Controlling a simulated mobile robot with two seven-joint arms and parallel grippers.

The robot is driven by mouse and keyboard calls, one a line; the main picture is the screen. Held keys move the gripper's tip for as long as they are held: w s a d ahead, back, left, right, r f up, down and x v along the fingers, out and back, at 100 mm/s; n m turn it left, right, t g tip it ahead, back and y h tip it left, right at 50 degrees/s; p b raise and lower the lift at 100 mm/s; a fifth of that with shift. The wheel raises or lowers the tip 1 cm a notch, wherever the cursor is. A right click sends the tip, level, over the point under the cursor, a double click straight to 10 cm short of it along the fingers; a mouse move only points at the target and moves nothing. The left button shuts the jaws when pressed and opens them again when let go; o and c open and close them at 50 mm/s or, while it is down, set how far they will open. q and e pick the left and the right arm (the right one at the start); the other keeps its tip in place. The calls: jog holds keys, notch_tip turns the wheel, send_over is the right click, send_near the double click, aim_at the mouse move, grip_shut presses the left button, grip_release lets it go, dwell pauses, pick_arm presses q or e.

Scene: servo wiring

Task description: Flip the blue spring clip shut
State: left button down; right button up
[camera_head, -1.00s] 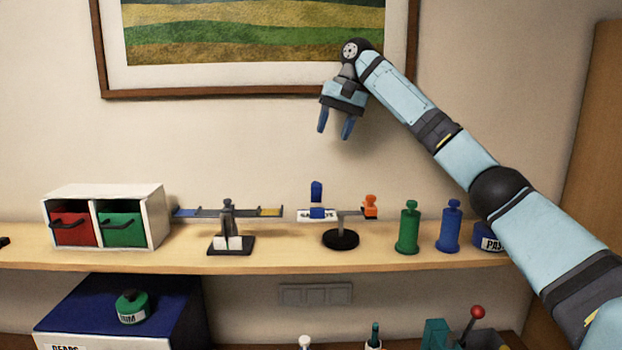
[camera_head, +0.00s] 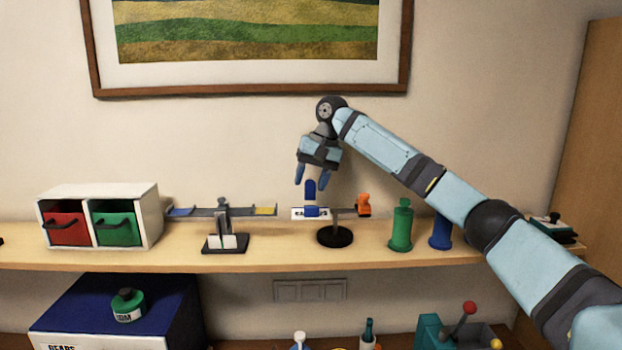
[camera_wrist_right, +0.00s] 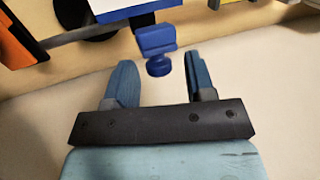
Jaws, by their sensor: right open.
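The blue spring clip (camera_head: 311,190) stands upright on a white piece (camera_head: 297,214) carried by a stand with a round black base (camera_head: 335,237) on the shelf. My right gripper (camera_head: 313,178) is open and empty, just above the clip's upright lever. In the right wrist view the blue clip (camera_wrist_right: 156,42) lies beyond and between the open fingertips (camera_wrist_right: 161,72), its knob end toward them, with no contact that I can see. My left gripper is not in view.
An orange clip (camera_head: 363,204) sits at the stand's right end. Green (camera_head: 401,226) and blue (camera_head: 440,231) weights stand further right. A balance beam (camera_head: 222,212) on a post and a drawer box (camera_head: 150,222) are to the left. The wall is behind.

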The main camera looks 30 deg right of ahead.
jog(key=shift+s+r, duration=0.1)
grip_shut()
